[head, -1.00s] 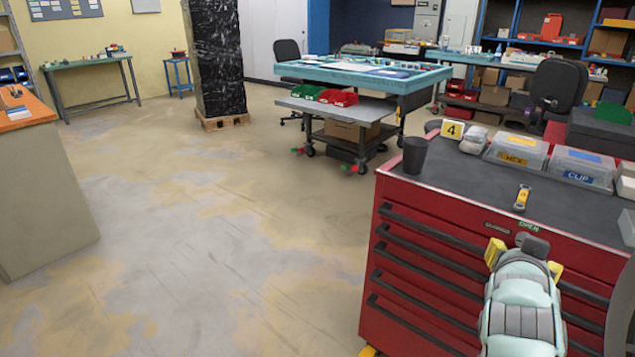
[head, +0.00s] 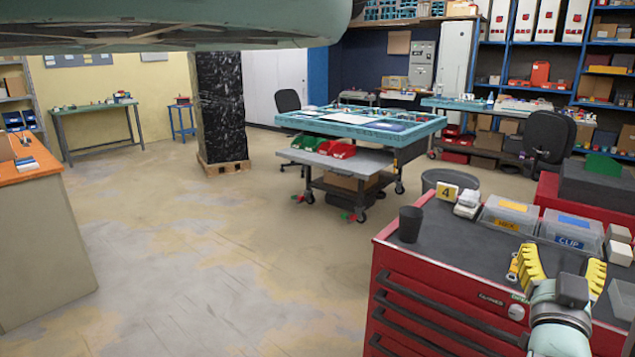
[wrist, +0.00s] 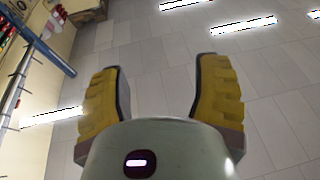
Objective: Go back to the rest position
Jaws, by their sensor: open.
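My gripper (head: 562,268) is at the lower right of the head view, in front of and above the red tool cabinet (head: 425,290). Its two yellow fingers stand wide apart with nothing between them. In the wrist view, my gripper (wrist: 160,95) is also open and empty, and the ceiling with its lights shows beyond the fingers. A small yellow and grey tool (head: 513,268) lies on the cabinet top, partly hidden beside the left finger.
The cabinet top holds a dark cup (head: 410,224), a number 4 sign (head: 446,192), a HEX box (head: 507,215) and a CLIP box (head: 571,232). A workbench (head: 362,123) stands behind. The floor (head: 240,240) at centre left is clear.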

